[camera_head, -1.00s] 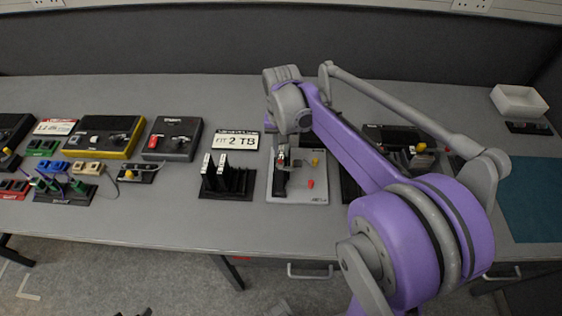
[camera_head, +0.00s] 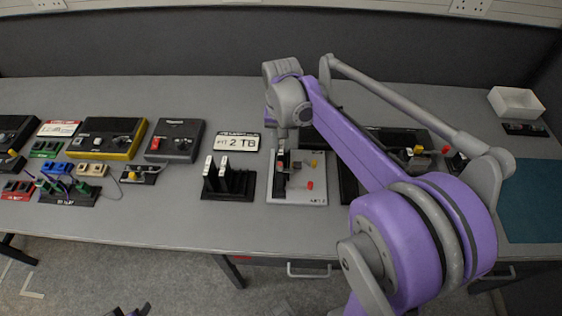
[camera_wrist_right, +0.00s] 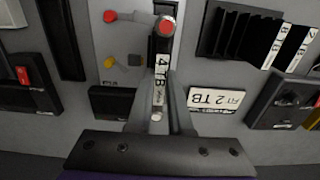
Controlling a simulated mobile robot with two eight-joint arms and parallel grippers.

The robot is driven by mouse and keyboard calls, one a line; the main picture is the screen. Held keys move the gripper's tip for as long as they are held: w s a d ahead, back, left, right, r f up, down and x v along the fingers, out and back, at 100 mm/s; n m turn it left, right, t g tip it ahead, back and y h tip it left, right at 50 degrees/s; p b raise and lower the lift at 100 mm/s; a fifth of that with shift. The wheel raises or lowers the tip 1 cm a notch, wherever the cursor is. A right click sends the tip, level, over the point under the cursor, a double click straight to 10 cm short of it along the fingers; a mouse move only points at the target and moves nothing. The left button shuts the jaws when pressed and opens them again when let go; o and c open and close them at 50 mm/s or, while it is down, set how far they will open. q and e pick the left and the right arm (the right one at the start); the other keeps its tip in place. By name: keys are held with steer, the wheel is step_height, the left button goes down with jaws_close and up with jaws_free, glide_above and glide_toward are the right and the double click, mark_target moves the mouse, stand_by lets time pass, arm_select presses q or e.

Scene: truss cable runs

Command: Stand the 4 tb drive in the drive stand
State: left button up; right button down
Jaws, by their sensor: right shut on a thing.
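The 4 TB drive (camera_wrist_right: 161,72) is a slim black block with a white "4 TB" label along its edge. In the right wrist view it lies between the fingers of my right gripper (camera_wrist_right: 157,110), which is shut on it. In the head view my right gripper (camera_head: 281,147) is over the left part of a grey board; the wrist hides much of the drive there. The black drive stand (camera_head: 230,188) is left of the board and holds two white-labelled drives at its left end. It also shows in the wrist view (camera_wrist_right: 232,35). Dark tips at the head view's bottom edge may be my left gripper.
The grey board (camera_head: 312,195) carries red and yellow knobs. A "2 TB" sign (camera_head: 238,142) lies behind the stand. A black box with a red switch (camera_head: 174,140) is to the left. Bare table lies in front of the stand.

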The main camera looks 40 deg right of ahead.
arm_select(q)
steer(key=shift+w+r+p, duration=0.2)
steer(key=shift+r+p, duration=0.3)
steer(key=shift+r, duration=0.2)
arm_select(e)
steer(key=shift+r, duration=0.9)
arm_select(q)
steer(key=shift+r, duration=0.1)
arm_select(e)
steer(key=shift+r, duration=0.1)
steer(key=shift+r+p, duration=1.2)
steer(key=shift+r, duration=0.7)
arm_select(q)
steer(key=r, duration=0.1)
steer(key=w+r, duration=0.1)
steer(key=r, duration=0.1)
arm_select(e)
steer(key=shift+a+f, duration=0.1)
steer(key=shift+a, duration=0.05)
